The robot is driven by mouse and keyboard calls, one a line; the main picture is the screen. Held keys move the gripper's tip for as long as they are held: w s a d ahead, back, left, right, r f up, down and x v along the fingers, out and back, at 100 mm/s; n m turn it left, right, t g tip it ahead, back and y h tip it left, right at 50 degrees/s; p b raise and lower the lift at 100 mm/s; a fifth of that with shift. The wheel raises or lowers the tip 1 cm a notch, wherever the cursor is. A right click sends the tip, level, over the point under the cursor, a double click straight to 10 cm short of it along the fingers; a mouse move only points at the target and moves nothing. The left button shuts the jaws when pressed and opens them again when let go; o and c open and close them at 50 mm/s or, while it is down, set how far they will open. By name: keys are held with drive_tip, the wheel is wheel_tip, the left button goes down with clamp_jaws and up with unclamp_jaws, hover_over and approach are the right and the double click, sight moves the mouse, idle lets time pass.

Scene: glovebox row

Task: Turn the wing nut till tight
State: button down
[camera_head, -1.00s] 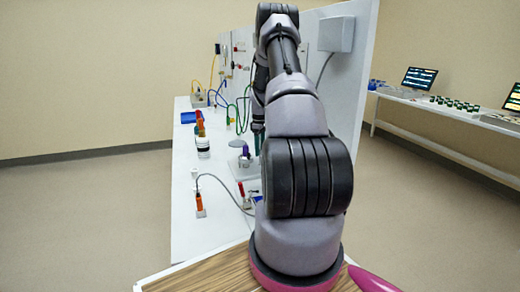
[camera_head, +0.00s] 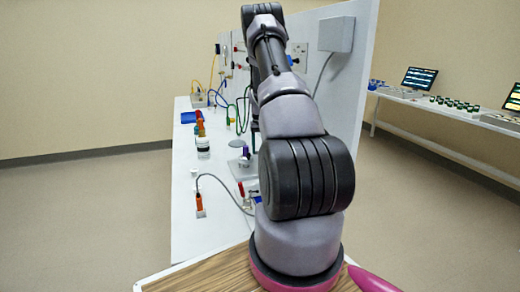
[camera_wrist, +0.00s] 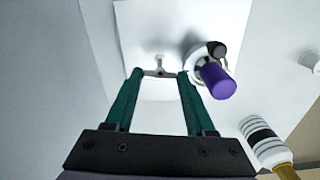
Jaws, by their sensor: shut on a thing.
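The wing nut (camera_wrist: 159,72) is a small grey metal piece in the wrist view, on a white plate (camera_wrist: 140,28). My gripper (camera_wrist: 160,74) has two green fingers, one on each side of the nut, with their tips at the ends of its wings. It is shut on the nut. A short pale stud shows just above the nut. In the head view my arm hides the wing nut and most of my gripper.
A purple-topped fitting (camera_wrist: 218,82) stands close to the right fingertip. A white bottle with black bands (camera_wrist: 262,140) is further right; it also shows in the head view (camera_head: 203,147). Cables lie along the white bench (camera_head: 185,240), beside an upright panel (camera_head: 352,100).

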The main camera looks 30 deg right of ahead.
drive_tip(key=m, duration=0.4)
drive_tip(key=shift+m, duration=0.3)
drive_tip(key=m, duration=0.3)
drive_tip(key=shift+m, duration=0.4)
drive_tip(key=m, duration=0.4)
drive_tip(key=shift+m, duration=2)
drive_tip(key=shift+c, duration=1.2)
unclamp_jaws()
drive_tip(key=shift+r, duration=0.15)
